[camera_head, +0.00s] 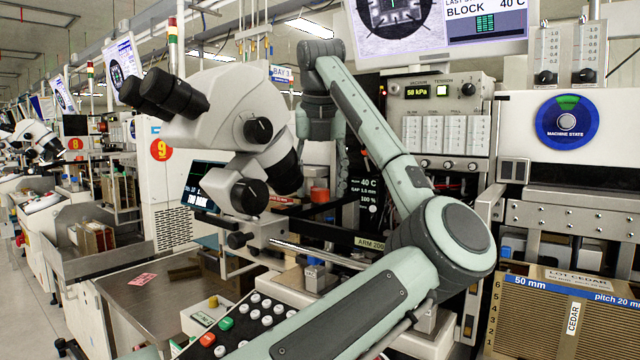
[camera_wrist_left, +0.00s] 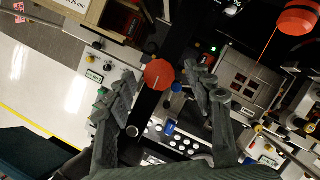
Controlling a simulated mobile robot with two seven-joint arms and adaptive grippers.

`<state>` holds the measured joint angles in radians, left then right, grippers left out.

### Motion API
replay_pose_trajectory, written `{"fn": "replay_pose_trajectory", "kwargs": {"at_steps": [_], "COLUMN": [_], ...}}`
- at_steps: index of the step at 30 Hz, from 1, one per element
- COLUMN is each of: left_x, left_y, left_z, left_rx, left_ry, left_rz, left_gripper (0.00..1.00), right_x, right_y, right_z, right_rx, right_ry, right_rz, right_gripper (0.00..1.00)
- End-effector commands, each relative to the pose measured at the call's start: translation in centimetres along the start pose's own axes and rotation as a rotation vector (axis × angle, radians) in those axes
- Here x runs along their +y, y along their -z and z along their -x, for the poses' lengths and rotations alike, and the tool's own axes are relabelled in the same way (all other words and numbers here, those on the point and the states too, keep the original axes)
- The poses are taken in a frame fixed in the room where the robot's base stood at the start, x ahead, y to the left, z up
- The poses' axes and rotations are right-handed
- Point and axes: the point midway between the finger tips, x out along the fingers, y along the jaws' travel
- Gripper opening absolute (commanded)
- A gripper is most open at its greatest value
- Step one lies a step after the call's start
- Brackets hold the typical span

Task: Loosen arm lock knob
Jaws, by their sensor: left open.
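A round orange-red knob (camera_wrist_left: 158,74), which I take for the arm lock knob, sits on a dark bar in the left wrist view. My left gripper (camera_wrist_left: 164,88) is open, with one finger on each side of the knob in that view. Gaps show between the knob and both fingers; the depth between them is hard to tell. In the head view my left arm arches over and the gripper (camera_head: 340,168) points down behind the microscope (camera_head: 235,120). My right gripper is in neither view.
A panel with several white buttons (camera_head: 262,310) lies in front of the bonder. An orange spool (camera_wrist_left: 298,17) is at the wrist view's upper right. A metal table (camera_head: 150,300) at the left is mostly clear.

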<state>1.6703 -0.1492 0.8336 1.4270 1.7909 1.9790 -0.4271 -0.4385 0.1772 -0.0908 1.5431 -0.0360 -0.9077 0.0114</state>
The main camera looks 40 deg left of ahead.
Motion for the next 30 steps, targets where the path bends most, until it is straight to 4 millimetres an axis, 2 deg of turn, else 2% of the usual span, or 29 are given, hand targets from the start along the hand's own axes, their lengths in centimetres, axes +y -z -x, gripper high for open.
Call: {"fn": "replay_pose_trajectory", "kwargs": {"at_steps": [8,20,30], "left_x": [0.03,0.02,-0.12], "left_y": [0.01,0.01,0.03], "left_z": [-0.24,-0.21,-0.19], "left_rx": [0.000,0.000,0.001], "left_ry": [0.000,0.000,-0.023], "left_rz": [0.001,0.001,0.056], "left_gripper": [0.53,0.03,0.02], "right_x": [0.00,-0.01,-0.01], "right_y": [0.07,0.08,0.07], "right_z": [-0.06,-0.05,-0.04], "right_rx": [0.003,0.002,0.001], "right_ry": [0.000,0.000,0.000], "right_rz": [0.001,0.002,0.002], "right_gripper": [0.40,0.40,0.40]}}
